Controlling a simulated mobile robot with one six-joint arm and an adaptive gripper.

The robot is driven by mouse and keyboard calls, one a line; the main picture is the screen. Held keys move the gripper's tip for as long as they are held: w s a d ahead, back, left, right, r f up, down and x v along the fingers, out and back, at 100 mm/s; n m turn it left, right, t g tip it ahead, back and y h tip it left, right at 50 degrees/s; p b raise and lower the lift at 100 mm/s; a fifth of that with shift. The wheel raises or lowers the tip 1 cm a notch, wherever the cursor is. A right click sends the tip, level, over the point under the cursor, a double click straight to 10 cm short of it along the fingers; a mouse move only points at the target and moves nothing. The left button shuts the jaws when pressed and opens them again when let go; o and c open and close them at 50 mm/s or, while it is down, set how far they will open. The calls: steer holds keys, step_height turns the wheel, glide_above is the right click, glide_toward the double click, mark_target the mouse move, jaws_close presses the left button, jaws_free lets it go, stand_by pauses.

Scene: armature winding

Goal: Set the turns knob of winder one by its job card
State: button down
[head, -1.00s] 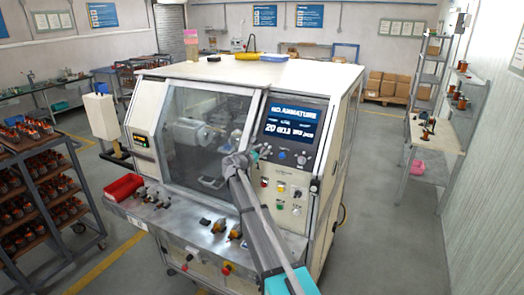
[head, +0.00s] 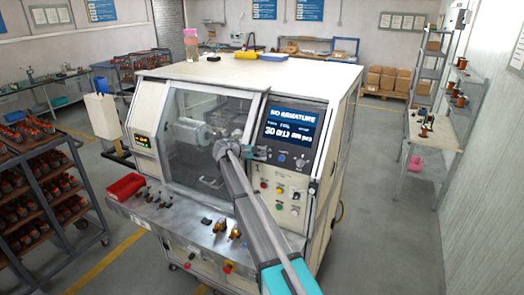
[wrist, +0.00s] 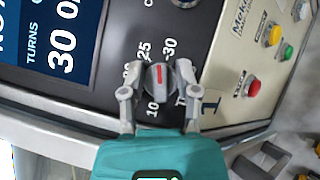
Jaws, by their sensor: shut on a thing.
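The turns knob (wrist: 159,77) is a grey knob with a red mark on the winder's dark panel. Numbers 10, 25 and 30 show around it; another is partly hidden by my left finger. My gripper (wrist: 158,84) is closed with one finger on each side of the knob. The red mark points up in the wrist view, towards the 25 and 30 side. The winder's screen (head: 291,127) reads "NO ARMATURE" and 30; the wrist view shows it as TURNS 30 (wrist: 62,55). I cannot make out a job card.
Red, yellow and green buttons (wrist: 253,89) sit close to the right of the knob. The winder's glass door (head: 205,135) is left of the panel. A red bin (head: 126,187) and small parts lie on the front ledge. A rack of armatures (head: 40,190) stands at left.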

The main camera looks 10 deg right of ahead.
steer(key=shift+m+g+y+p, duration=0.4)
steer(key=shift+m+g+p, duration=0.15)
steer(key=shift+m, duration=0.55)
steer(key=c, duration=0.7)
jaws_free()
steer(key=shift+w+f, duration=0.1)
